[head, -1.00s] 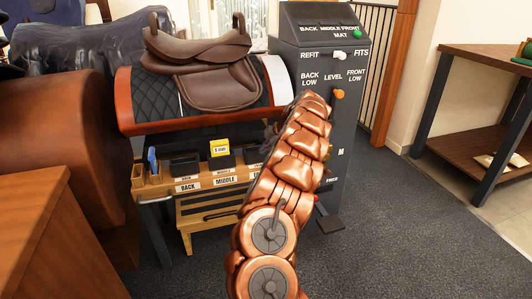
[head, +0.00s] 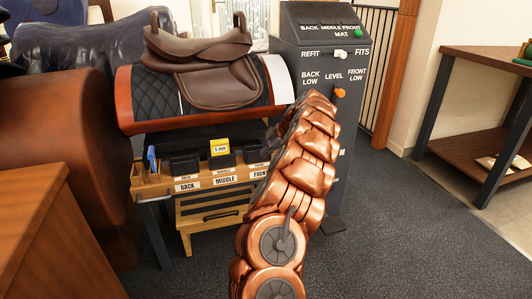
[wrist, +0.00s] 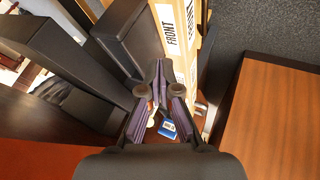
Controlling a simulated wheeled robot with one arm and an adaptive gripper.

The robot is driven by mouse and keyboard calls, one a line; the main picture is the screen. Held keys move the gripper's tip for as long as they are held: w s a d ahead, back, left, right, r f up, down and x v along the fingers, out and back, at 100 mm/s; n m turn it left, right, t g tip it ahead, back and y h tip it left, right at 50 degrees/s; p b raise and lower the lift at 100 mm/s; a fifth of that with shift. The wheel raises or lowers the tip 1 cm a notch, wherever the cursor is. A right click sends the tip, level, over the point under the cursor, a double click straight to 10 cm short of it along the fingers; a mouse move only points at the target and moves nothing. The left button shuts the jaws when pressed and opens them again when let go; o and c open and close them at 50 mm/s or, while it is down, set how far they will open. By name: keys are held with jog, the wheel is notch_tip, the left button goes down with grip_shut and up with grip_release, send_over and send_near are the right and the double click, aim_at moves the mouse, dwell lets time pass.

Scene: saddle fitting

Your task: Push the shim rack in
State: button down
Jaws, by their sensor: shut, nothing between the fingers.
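The shim rack (head: 151,187) is a light wood tray under the saddle stand, with black bins and labels BACK, MIDDLE and FRONT along its front face. It projects from below the stand. A yellow box (head: 219,147) stands at the middle bin. In the wrist view the rack's FRONT end (wrist: 208,50) is close beyond the fingers, with a black bin (wrist: 128,38) beside it. My gripper (wrist: 160,68) is shut and empty, its tips near the rack's front face; I cannot tell whether they touch. In the head view my arm hides the rack's right end.
A saddle (head: 208,62) sits on the stand above the rack. A dark control column (head: 318,50) with knobs stands to the right. A wooden step (head: 205,219) is below the rack. A wooden cabinet (head: 30,220) is at the left; grey carpet (head: 400,245) is clear at the right.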

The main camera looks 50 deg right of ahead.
jog(key=s+a+p+v, duration=0.1)
jog(key=p+v, duration=0.1)
jog(key=v, duration=0.9)
jog(key=shift+f, duration=0.3)
jog(key=shift+d, duration=0.1)
